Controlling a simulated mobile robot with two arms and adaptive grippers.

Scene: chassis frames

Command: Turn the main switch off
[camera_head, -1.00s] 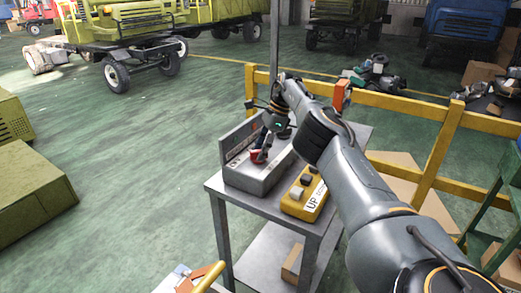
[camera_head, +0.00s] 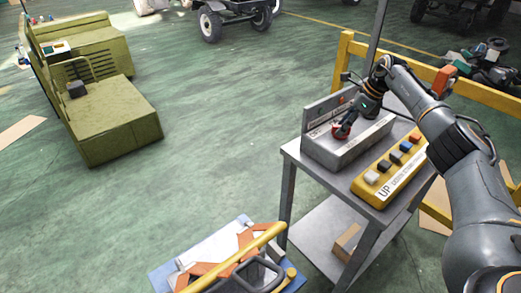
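A grey control box (camera_head: 338,152) with a raised back panel stands on a metal table. A red part (camera_head: 339,131), which looks like the main switch, is on its top. My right gripper (camera_head: 346,124) reaches down from the right and its dark fingers are right at the red part. It is too small and overlapped to tell whether the fingers are closed around it or which way the switch is set. My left gripper is not in view.
A yellow pendant marked UP (camera_head: 378,183) with several buttons lies beside the box on the metal table (camera_head: 310,165). A yellow railing (camera_head: 478,90) runs behind. Green machine bodies (camera_head: 112,118) stand left. A blue-and-orange cart (camera_head: 205,255) is in front. Green floor between is open.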

